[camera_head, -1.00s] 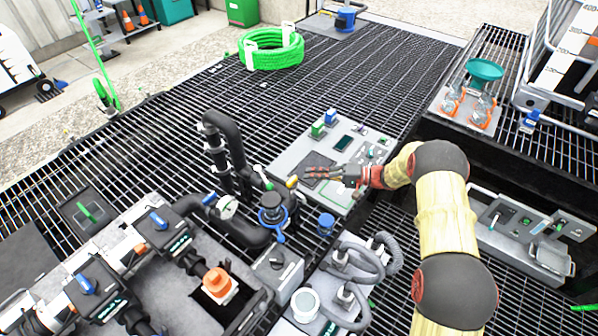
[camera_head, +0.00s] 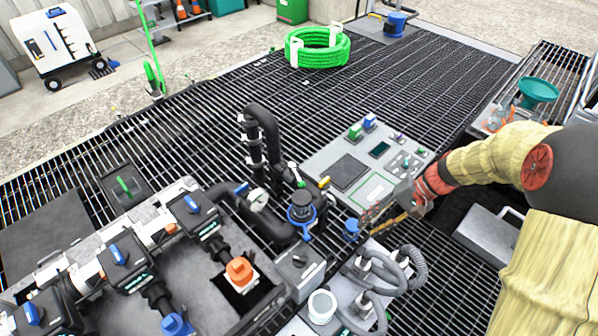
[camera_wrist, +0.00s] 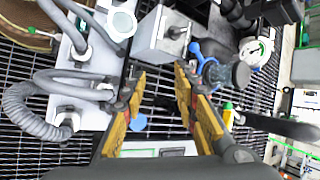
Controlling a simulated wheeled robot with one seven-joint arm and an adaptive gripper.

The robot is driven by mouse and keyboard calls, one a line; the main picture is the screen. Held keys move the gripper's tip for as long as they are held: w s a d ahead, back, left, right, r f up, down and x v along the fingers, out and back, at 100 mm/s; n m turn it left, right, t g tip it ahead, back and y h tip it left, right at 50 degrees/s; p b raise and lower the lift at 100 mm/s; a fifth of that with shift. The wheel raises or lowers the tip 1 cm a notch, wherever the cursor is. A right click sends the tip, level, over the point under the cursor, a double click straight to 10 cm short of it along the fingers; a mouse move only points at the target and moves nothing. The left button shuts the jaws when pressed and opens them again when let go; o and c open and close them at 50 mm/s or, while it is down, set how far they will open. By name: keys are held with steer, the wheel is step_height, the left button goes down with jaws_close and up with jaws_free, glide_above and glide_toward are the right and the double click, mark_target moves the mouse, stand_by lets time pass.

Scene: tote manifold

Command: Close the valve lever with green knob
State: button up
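A small lever with a green knob (camera_head: 301,184) stands on the black pipework beside the blue-collared valve (camera_head: 302,210) in the head view. In the wrist view, a green-tipped knob with yellow below it (camera_wrist: 228,107) shows right of my fingers; I cannot tell if it is the same lever. A green handle (camera_head: 124,187) also lies on a dark square plate at the left. My gripper (camera_head: 366,222) is above the gap between the control panel and the hose block, right of the valve. In the wrist view, its yellow fingers (camera_wrist: 160,72) are apart with nothing held.
The grey control panel (camera_head: 318,154) lies behind my gripper, and grey hoses (camera_head: 383,290) lie in front. A black upright pipe loop (camera_head: 262,135) and a gauge (camera_head: 258,199) stand left of the valve. Open grating (camera_head: 400,75) lies beyond.

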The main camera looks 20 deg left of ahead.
steer(key=s+d+r+n+t+h, duration=0.1)
steer(key=s+d+r+t+h, duration=0.2)
steer(key=s+d+r, duration=0.35)
steer(key=s+d+r+t+h, duration=0.2)
steer(key=s+d+r+h, duration=0.1)
steer(key=s+r, duration=0.6)
step_height(320, 180, up, 7)
steer(key=w+n+t, duration=0.2)
steer(key=t, duration=0.1)
steer(key=n+g+y+p, duration=0.3)
steer(key=n+p, duration=0.2)
steer(key=n, duration=0.1)
glide_above(297, 174)
steer(key=s+d, duration=0.2)
steer(key=d, duration=0.2)
step_height(297, 174, down, 22)
steer(key=f, duration=0.1)
steer(key=x, duration=0.3)
steer(key=a+b+x, duration=0.1)
steer(key=x, duration=0.3)
steer(key=shift+w+r, duration=0.15)
steer(key=shift+w, duration=0.1)
steer(key=shift+c, duration=0.6)
